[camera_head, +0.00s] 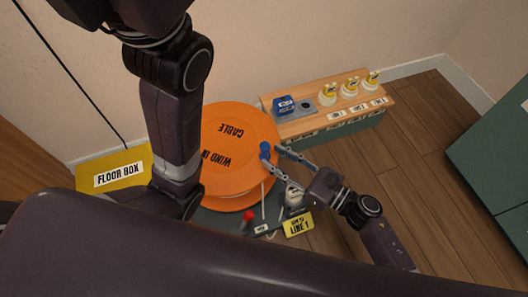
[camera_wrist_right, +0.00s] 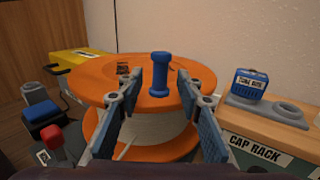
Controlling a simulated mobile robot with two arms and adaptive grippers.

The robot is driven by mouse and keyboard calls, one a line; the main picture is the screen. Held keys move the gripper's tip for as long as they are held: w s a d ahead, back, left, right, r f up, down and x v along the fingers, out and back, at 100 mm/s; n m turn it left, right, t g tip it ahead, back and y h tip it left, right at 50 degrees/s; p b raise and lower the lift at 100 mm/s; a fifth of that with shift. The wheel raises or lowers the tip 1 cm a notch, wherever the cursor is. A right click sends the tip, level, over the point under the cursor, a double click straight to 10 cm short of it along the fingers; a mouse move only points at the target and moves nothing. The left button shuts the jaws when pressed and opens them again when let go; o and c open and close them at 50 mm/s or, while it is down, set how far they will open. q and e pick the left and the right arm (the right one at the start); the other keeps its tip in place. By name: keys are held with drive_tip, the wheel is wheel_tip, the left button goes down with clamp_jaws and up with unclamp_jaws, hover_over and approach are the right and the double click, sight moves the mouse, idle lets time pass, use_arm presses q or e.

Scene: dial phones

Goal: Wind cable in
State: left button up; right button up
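An orange cable reel (camera_head: 240,130) lettered "CABLE" and "WIND IN" lies with its round top facing up. An upright blue crank knob (camera_head: 265,147) stands near the reel's right edge. My right gripper (camera_head: 271,154) is open with its fingers at the knob. In the right wrist view the blue knob (camera_wrist_right: 160,75) stands between the two spread finger pads, with gaps on both sides. Pale wound cable (camera_wrist_right: 150,128) shows under the top flange of the reel. My left arm crosses in front of the reel's left side; its gripper does not show.
A yellow floor box (camera_head: 118,172) stands left of the reel. A wooden cap rack (camera_head: 318,118) with a blue block (camera_head: 284,105) and several white-and-yellow caps is at the back right. A red knob (camera_head: 249,215) and a yellow "LINE 1" sign (camera_head: 298,224) are in front.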

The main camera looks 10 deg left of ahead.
sight(265, 151)
drive_tip(key=shift+b+x, duration=0.5)
drive_tip(key=shift+x, duration=1.65)
drive_tip(key=shift+c, duration=0.6)
clamp_jaws()
